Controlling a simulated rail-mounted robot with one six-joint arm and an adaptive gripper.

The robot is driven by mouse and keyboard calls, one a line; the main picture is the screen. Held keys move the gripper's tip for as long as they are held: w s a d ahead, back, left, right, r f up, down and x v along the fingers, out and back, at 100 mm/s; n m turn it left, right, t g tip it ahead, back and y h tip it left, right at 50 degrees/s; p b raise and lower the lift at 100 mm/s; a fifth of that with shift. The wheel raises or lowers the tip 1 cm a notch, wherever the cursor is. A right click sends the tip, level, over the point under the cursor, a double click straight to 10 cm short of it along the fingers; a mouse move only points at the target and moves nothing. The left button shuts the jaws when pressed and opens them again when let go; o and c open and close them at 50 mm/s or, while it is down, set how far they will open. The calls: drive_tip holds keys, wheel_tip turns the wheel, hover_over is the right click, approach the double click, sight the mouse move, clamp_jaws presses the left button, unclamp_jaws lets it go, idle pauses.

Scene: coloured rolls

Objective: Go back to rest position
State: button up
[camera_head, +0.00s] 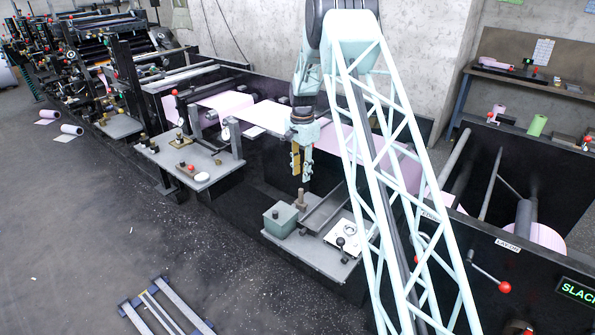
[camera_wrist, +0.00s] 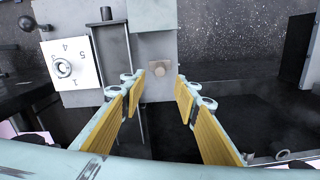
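My gripper (camera_head: 301,168) hangs at the end of my pale green arm near the middle of the head view, pointing down. It is above and a little behind a small grey side table (camera_head: 318,252). In the wrist view the two yellow-padded fingers (camera_wrist: 160,95) stand apart with nothing between them.
A green-grey box (camera_head: 281,219) and a white numbered dial plate (camera_head: 348,237) are on the side table. A long black machine carries a pink web (camera_head: 272,116). Open floor lies at front left, with a blue-grey rack (camera_head: 165,308).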

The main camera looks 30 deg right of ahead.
drive_tip(key=s+a+r+n, duration=0.1)
drive_tip(key=s+a+r, duration=0.2)
drive_tip(key=r, duration=0.4)
drive_tip(key=s+a+r+n+t, duration=0.1)
drive_tip(key=s+a+r+n, duration=0.15)
drive_tip(key=r, duration=0.45)
drive_tip(key=s+a+r, duration=0.4)
drive_tip(key=r, duration=0.4)
drive_tip(key=s+a+r+n, duration=0.2)
drive_tip(key=s+a+r, duration=0.1)
drive_tip(key=s+r, duration=0.35)
drive_tip(key=s+a+r+n, duration=0.2)
drive_tip(key=s+a+r, duration=0.2)
drive_tip(key=s+r, duration=0.3)
drive_tip(key=s+a+r+n+t+b, duration=0.1)
drive_tip(key=s+a+r+n, duration=0.15)
drive_tip(key=s, duration=0.75)
drive_tip(key=s+a+r+n+t, duration=0.1)
drive_tip(key=s+a+r, duration=0.3)
drive_tip(key=s, duration=0.6)
drive_tip(key=s+a+f+n, duration=0.1)
drive_tip(key=s+n, duration=0.1)
drive_tip(key=s, duration=0.8)
drive_tip(key=s+a+f+n+t, duration=0.1)
drive_tip(key=s+a+f+n, duration=0.1)
drive_tip(key=s, duration=0.8)
drive_tip(key=shift+s+f, duration=0.2)
drive_tip(key=shift+s, duration=0.1)
drive_tip(key=shift+a, duration=0.1)
